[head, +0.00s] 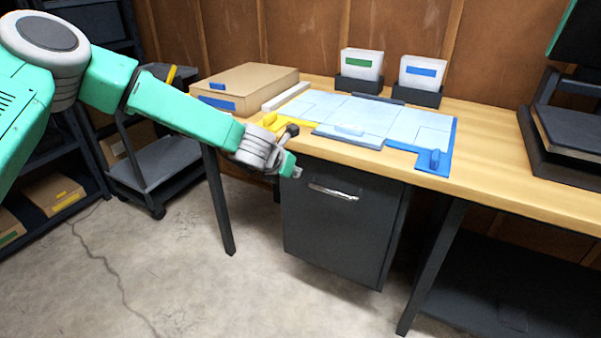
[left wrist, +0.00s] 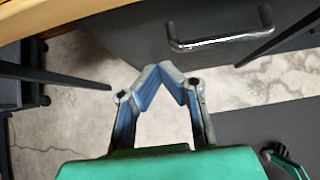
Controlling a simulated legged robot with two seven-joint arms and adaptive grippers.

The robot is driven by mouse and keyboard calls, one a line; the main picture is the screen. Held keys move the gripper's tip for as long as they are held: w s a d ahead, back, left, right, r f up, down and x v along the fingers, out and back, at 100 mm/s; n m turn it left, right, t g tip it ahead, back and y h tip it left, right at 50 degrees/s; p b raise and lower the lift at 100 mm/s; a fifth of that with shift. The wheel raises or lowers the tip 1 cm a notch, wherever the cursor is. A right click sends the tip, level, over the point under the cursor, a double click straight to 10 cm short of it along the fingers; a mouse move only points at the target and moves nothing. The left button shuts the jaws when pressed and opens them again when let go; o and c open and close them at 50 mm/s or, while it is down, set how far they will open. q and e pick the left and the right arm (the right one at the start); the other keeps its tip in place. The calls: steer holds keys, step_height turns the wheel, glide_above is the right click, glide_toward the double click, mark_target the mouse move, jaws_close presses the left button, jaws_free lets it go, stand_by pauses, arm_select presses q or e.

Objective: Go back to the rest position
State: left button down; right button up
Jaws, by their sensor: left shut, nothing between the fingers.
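My left arm comes in from the left in the head view. Its gripper (head: 292,170) hangs in front of the table's front edge, just above and left of the drawer handle. In the left wrist view the left gripper (left wrist: 160,70) has its fingertips together with nothing between them, over the floor. The dark drawer cabinet (head: 335,225) under the table is shut. Its metal handle (head: 333,192) is apart from the gripper and also shows in the left wrist view (left wrist: 220,42). My right gripper is not in the head view.
A grey cart (head: 160,160) stands at left. The concrete floor (head: 180,270) in front is clear.

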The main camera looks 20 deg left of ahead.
arm_select(q)
steer(key=shift+v, duration=2.2)
steer(key=s+d+f+m+g+p, duration=0.1)
steer(key=s+d+f+m+g, duration=0.15)
steer(key=s+f+m, duration=0.6)
steer(key=s+d+f+m+g+p, duration=0.1)
steer(key=s+d+f+m, duration=0.3)
steer(key=s+f+m, duration=0.5)
steer(key=s+a+f+m+g, duration=0.1)
steer(key=s+a+m+g, duration=0.1)
steer(key=s+m, duration=0.7)
steer(key=s+a+f+m+g, duration=0.1)
steer(key=s+a+m+g, duration=0.1)
steer(key=s+m, duration=0.7)
steer(key=s+a, duration=0.1)
steer(key=s, duration=0.6)
steer(key=shift+g+y+p, duration=0.35)
steer(key=shift+y+p, duration=0.05)
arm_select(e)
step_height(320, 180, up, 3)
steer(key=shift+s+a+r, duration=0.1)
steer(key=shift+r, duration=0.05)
arm_select(q)
steer(key=shift+s, duration=0.1)
